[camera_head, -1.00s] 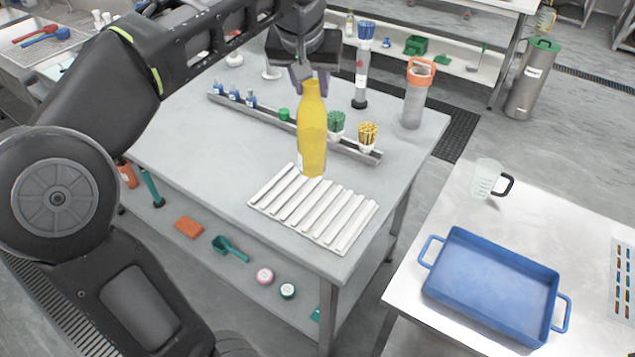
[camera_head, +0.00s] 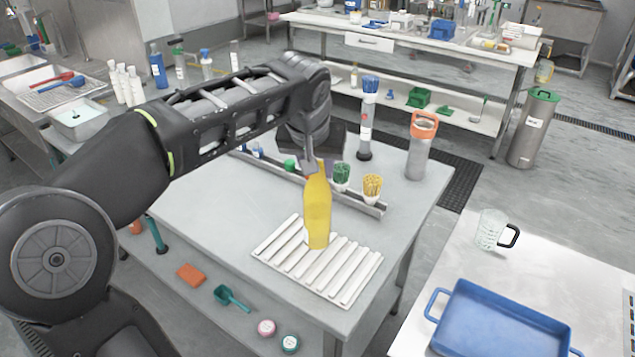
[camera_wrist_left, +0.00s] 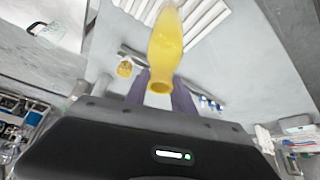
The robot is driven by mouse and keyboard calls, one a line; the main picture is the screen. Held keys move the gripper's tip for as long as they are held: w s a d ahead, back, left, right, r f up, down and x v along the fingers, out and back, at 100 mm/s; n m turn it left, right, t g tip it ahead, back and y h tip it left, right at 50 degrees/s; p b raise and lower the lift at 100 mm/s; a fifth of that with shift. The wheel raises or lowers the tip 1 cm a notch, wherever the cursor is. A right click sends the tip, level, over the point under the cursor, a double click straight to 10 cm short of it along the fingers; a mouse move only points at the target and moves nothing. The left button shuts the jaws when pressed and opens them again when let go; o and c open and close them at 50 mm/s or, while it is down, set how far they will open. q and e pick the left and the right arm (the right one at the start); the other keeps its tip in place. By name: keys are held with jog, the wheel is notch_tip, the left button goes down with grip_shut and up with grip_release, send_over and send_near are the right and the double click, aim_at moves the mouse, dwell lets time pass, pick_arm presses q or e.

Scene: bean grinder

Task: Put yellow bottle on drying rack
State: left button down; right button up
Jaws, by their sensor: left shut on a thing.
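The yellow bottle (camera_head: 317,212) is upright in the head view, with its lower end over the white ribbed drying rack (camera_head: 345,278). I cannot tell whether its base touches the rack. My left gripper (camera_head: 318,168) is shut on the bottle's neck from above. In the left wrist view the bottle (camera_wrist_left: 165,45) shows between the purple fingers (camera_wrist_left: 160,88), with the rack (camera_wrist_left: 200,20) beyond it. My right gripper is not in view.
Behind the bottle, a grey rail (camera_head: 350,200) holds cups of green (camera_head: 341,175) and yellow (camera_head: 372,186) sticks. A grey bottle with an orange lid (camera_head: 421,150) stands at the table's back right. A blue tray (camera_head: 505,325) and a measuring jug (camera_head: 490,230) are on the right table.

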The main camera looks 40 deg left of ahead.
pick_arm(q)
jog(key=shift+f, duration=1.8)
jog(key=c, duration=1.1)
grip_release()
jog(key=shift+o, duration=0.2)
jog(key=v, duration=1.2)
jog(key=shift+b, duration=0.3)
jog(key=shift+d+f, duration=0.1)
